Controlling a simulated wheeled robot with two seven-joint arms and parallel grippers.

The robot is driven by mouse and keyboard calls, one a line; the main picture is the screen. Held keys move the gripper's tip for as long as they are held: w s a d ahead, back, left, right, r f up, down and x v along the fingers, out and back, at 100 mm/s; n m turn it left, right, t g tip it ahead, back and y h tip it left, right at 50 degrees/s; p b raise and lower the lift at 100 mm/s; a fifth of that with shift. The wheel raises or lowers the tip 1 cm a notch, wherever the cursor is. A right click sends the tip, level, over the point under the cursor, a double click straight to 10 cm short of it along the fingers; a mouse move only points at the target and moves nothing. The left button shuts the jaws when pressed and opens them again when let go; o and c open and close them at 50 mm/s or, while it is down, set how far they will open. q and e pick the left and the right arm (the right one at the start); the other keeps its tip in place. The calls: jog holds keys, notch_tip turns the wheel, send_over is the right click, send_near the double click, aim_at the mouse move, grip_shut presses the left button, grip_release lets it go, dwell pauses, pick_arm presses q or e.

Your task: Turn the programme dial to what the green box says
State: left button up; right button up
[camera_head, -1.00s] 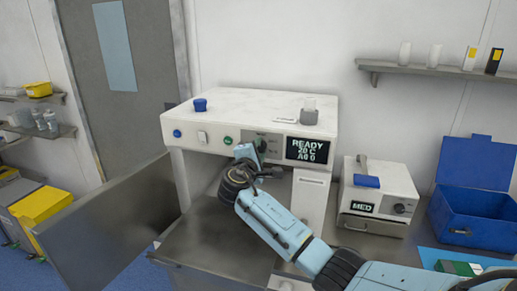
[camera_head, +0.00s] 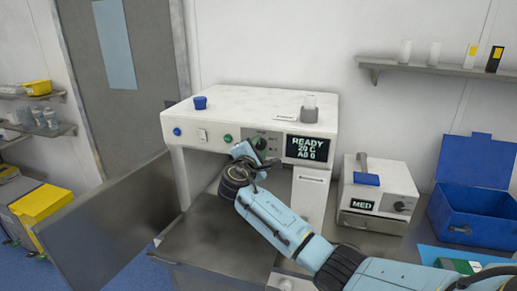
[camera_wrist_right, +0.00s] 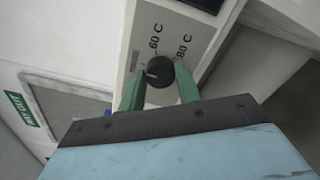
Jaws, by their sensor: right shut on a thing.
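The programme dial (camera_wrist_right: 159,72) is a round black knob on the machine's front panel, with "60 C" and "80 C" printed beside it in the right wrist view. Its light pointer mark faces roughly left there, away from "80 C". My right gripper (camera_wrist_right: 159,84) is shut on the dial, with one green finger on each side. In the head view the dial (camera_head: 261,143) shows beside my right gripper (camera_head: 246,151). A green box (camera_head: 458,266) lies at the lower right, partly behind my right arm; its writing is not legible. My left gripper is not in view.
The machine's display (camera_head: 307,148) reads READY, 20 C and A0 0. Its door (camera_head: 105,215) stands open below. A smaller white device (camera_head: 380,190) showing MED and an open blue crate (camera_head: 470,208) stand at the right.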

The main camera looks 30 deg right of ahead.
jog(key=o, duration=1)
jog(key=shift+a, duration=0.1)
jog(key=b+v, duration=0.2)
jog(key=v, duration=1.1)
jog(key=shift+s+b, duration=0.15)
jog(key=shift+b, duration=0.2)
